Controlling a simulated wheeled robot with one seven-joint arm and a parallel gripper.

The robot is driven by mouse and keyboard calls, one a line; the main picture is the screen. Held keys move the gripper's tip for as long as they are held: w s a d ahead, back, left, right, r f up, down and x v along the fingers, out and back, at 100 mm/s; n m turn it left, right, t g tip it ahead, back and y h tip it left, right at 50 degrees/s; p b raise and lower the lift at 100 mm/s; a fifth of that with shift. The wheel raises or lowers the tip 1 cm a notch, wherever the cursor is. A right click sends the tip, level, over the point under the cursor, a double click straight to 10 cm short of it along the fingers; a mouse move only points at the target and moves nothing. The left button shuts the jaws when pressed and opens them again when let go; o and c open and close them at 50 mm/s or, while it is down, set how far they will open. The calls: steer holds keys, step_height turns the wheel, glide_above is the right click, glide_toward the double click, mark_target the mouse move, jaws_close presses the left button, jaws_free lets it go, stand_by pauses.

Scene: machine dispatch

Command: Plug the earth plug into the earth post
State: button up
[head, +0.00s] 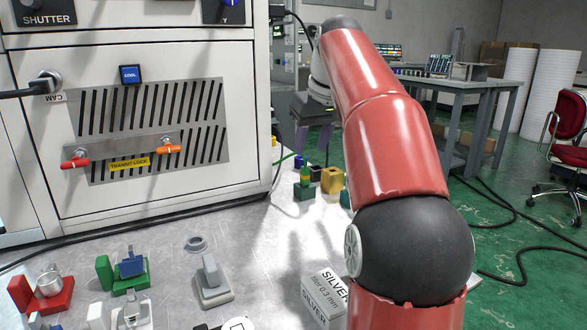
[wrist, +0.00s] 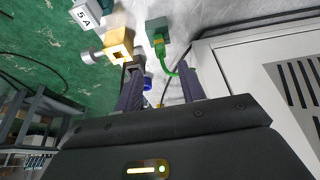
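In the head view my gripper (head: 312,138) hangs above and behind the plug, partly hidden by my arm. I cannot tell which part is the earth post.
The white machine cabinet (head: 140,190) is to the left. Coloured fixtures, including a red one (head: 45,295), and a SILVER box (head: 325,296) stand nearer.

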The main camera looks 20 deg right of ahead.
mark_target(305, 167)
steer(key=b+x, duration=0.2)
steer(key=x, duration=0.5)
steer(key=shift+a+f, duration=0.1)
steer(key=shift+f, duration=0.25)
steer(key=shift+c, duration=0.3)
jaws_close()
